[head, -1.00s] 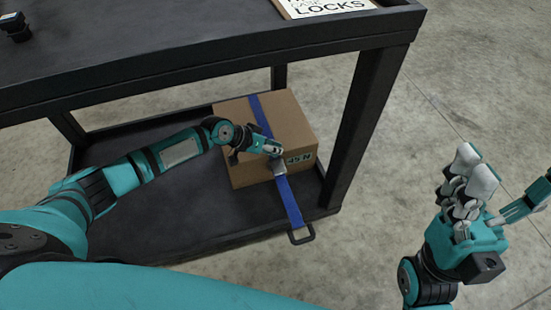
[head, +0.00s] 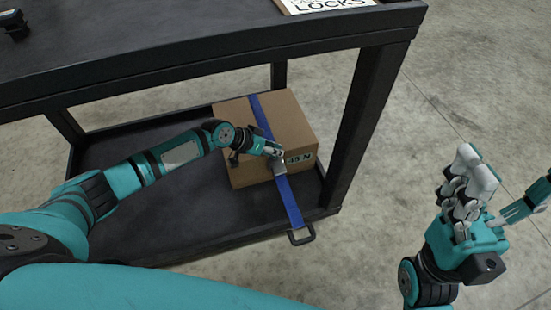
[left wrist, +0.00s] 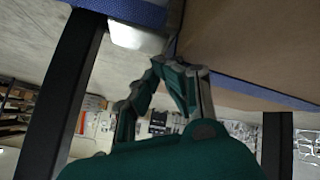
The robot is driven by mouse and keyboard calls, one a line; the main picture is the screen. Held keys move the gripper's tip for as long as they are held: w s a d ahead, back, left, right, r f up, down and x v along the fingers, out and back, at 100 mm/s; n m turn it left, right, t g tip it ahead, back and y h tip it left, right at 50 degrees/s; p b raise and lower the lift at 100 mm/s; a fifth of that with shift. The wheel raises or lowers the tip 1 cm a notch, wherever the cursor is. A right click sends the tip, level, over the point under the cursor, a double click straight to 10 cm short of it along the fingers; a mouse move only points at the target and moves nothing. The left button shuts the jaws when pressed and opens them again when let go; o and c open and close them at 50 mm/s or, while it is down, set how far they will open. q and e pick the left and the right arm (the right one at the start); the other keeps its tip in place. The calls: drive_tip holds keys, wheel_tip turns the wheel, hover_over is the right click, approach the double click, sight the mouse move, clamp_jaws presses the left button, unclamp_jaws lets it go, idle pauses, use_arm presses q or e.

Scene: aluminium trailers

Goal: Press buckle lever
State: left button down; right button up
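A brown cardboard box (head: 238,120) stands on the cart's lower shelf, with a blue strap (head: 289,200) over its top and down its front. A grey metal buckle (head: 279,167) sits on the strap at the box's front edge. It also shows in the left wrist view as a pale metal block (left wrist: 137,36). My left gripper (head: 275,152) is right at the buckle and partly hides it. In the left wrist view its fingertips (left wrist: 173,62) come together just beside the buckle; contact is unclear. My right gripper (head: 498,190) is open and empty, away from the box.
A cart leg (head: 365,130) stands right of the box. Bare floor (head: 400,180) lies to the right.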

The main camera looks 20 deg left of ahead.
sight(274, 160)
use_arm(q)
drive_tip(key=shift+s+a+f+b, duration=0.15)
drive_tip(key=shift+s+f+b, duration=0.2)
drive_tip(key=shift+f, duration=0.55)
drive_tip(key=shift+f+b, duration=0.3)
drive_tip(key=shift+f, duration=0.25)
idle(0.6)
drive_tip(key=shift+r, duration=0.1)
drive_tip(key=shift+s+a+r+p, duration=0.1)
drive_tip(key=shift+s+r+p, duration=0.05)
drive_tip(key=shift+r+p, duration=0.3)
drive_tip(key=shift+s+a+r+p, duration=0.1)
drive_tip(key=shift+r+p, duration=0.25)
drive_tip(key=shift+p, duration=0.2)
drive_tip(key=shift+w+r, duration=0.1)
drive_tip(key=shift+r, duration=0.05)
drive_tip(key=shift+r, duration=0.1)
